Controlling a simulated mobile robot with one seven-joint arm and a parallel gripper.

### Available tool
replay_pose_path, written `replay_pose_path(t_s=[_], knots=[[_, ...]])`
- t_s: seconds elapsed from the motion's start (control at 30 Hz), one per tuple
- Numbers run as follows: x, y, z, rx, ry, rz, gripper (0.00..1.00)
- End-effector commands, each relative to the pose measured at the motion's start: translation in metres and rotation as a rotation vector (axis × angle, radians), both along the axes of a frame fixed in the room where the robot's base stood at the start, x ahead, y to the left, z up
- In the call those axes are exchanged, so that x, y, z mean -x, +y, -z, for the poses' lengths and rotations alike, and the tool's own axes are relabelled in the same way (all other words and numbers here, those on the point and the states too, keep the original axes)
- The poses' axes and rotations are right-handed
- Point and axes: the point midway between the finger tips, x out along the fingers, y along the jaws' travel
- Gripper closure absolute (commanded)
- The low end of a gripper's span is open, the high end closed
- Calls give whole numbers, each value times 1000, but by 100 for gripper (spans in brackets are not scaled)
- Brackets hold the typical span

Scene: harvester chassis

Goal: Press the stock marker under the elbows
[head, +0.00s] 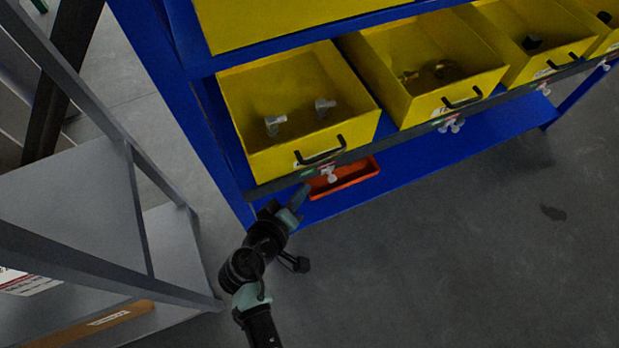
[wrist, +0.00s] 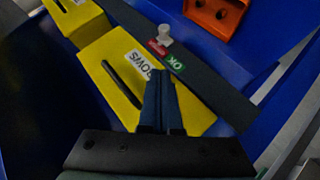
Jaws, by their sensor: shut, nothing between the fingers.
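The elbows bin (head: 268,162) is the leftmost yellow bin in the lower row and holds two pale elbow fittings (head: 273,124). Its label, partly hidden by my fingers, reads "BOWS" in the wrist view (wrist: 139,62). The stock marker (head: 331,178) under it is a white knob on a dark rail. In the wrist view the knob (wrist: 165,33) stands beside a red label and a green "OK" label (wrist: 176,66). My gripper (head: 304,188) is shut and empty, just below the rail near the green label. Its fingertips (wrist: 160,72) point toward the rail; I cannot tell whether they touch.
An orange-red tray (head: 345,177) lies on the blue lower shelf (head: 420,150) behind the rail. More yellow bins (head: 425,105) with similar knobs run to the right. A grey metal rack (head: 165,250) stands at left.

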Motion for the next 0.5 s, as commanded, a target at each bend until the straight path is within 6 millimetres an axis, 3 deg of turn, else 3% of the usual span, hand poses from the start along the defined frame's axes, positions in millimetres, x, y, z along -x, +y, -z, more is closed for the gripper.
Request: replay_pose_path(t_s=[0.2, 0.5], knots=[[19, 12, -13, -1, 0, -1, 100], [22, 14, -14, -1, 0, -1, 100]])
